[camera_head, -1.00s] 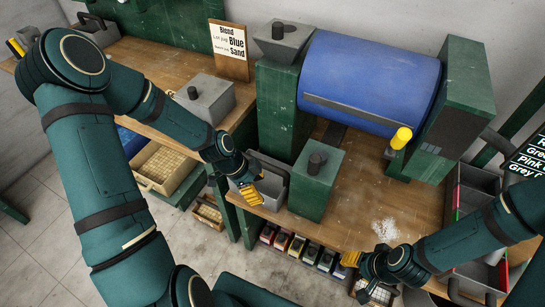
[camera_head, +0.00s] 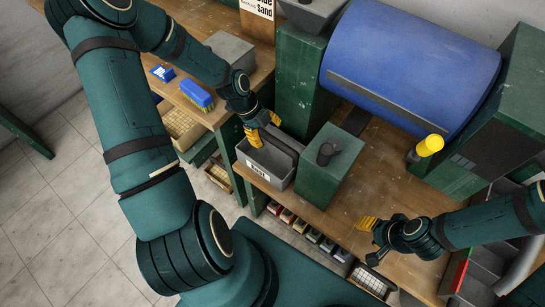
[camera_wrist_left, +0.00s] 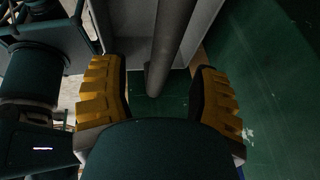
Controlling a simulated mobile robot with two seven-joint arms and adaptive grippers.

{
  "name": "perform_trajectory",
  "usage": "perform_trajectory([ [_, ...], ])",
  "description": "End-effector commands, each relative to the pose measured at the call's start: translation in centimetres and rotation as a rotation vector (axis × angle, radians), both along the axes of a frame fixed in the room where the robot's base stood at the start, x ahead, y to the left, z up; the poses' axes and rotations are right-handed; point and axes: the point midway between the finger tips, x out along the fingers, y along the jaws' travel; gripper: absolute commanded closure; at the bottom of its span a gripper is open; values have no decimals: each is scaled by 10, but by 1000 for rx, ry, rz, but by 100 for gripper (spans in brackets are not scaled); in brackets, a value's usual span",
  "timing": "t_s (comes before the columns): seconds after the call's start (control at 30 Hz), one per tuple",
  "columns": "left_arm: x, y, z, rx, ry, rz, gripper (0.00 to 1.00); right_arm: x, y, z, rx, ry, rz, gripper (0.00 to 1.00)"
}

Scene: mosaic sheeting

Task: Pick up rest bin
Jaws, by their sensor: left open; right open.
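The rest bin is a grey open bin (camera_head: 268,178) with a white label on its front and a dark bar handle across its top. It stands on the wooden workbench at the left end, beside a green block. My left gripper (camera_head: 263,128) is open above the bin's far left side. In the left wrist view the grey handle bar (camera_wrist_left: 168,45) runs between the open yellow fingertips (camera_wrist_left: 158,95), and I see no clear contact. The bin's grey wall (camera_wrist_left: 130,25) shows behind. My right gripper (camera_head: 372,237) is open and empty over the bench's right part.
A green block with a dark knob (camera_head: 330,165) stands close right of the bin. A blue drum (camera_head: 410,65) fills the back. A yellow-topped knob (camera_head: 430,146) sits before it. A blue-and-yellow brush (camera_head: 196,95) lies on the left bench. Small coloured containers (camera_head: 300,225) line up below the bench edge.

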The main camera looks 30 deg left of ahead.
Motion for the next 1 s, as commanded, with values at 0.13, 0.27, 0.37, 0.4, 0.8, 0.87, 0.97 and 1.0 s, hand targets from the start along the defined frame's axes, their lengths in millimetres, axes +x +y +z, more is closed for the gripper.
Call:
perform_trajectory([
  [0.13,1,-4,-7,0,0,-1,39,1,0,-3,0,-2,-1,53],
  [0.27,4,-11,-21,-1,0,-2,39,2,0,-9,-1,-4,0,53],
  [0.37,7,-18,-36,-1,0,-2,39,3,0,-15,-1,-7,-2,53],
  [0.4,7,-20,-40,-2,1,-2,39,3,0,-16,-1,-8,-2,53],
  [0.8,10,-25,-51,1,-1,1,39,4,0,-19,-1,-10,-2,53],
  [0.87,10,-25,-51,1,-1,1,39,4,0,-19,-1,-10,-2,53],
  [0.97,10,-25,-52,1,-1,1,39,4,0,-19,-1,-10,-2,53],
  [1.0,10,-25,-52,0,-1,0,39,4,0,-19,-1,-10,-2,53],
])
